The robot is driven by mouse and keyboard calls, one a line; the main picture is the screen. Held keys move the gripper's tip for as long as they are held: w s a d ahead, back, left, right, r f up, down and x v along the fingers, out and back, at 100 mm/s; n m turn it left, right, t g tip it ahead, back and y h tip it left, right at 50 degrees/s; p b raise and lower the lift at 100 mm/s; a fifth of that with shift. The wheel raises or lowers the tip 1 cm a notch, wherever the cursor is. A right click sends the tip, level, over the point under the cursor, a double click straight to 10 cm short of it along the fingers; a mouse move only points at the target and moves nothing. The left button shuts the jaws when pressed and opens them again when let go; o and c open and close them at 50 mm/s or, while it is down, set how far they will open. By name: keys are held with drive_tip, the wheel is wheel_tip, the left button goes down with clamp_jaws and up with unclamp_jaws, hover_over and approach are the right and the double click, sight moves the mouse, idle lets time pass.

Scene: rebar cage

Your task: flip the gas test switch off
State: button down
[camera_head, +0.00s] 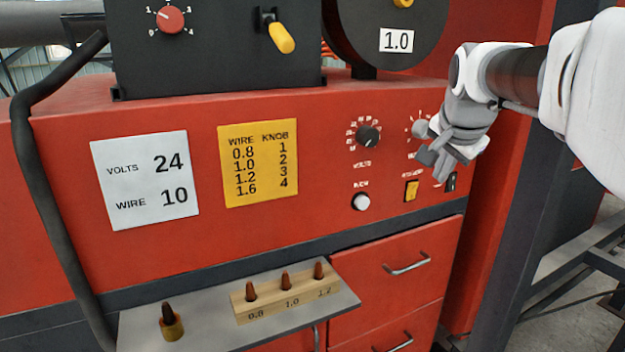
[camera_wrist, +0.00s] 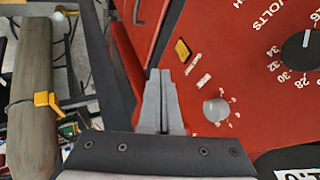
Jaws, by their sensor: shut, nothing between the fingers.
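The gas test switch (camera_head: 411,190) is a small yellow rocker low on the red front panel. In the wrist view the yellow rocker (camera_wrist: 182,50) sits in a dark frame with a small label beside it. Which way it is tipped is too small to tell. My gripper (camera_head: 433,164) is in front of the panel, above and slightly right of the switch in the head view. In the wrist view the fingertips (camera_wrist: 160,74) are together and empty, and the switch lies just beyond them to the right. A gap shows between fingertips and switch.
A black volts knob (camera_head: 368,136), a grey wire knob (camera_wrist: 216,110) and a white round button (camera_head: 362,202) are close by on the panel. A black part (camera_head: 450,182) sits right of the switch. Below are drawers with handles (camera_head: 408,264) and a shelf (camera_head: 210,328) with tips.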

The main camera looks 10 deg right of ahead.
sight(418, 185)
drive_tip(key=w+f, duration=0.2)
drive_tip(key=w, duration=0.1)
drive_tip(key=w+f, duration=0.3)
drive_tip(key=w+f+p, duration=0.1)
drive_tip(key=w+f, duration=0.1)
drive_tip(key=w, duration=0.1)
drive_tip(key=shift+w+d+f, duration=0.2)
drive_tip(key=shift+w+d, duration=0.15)
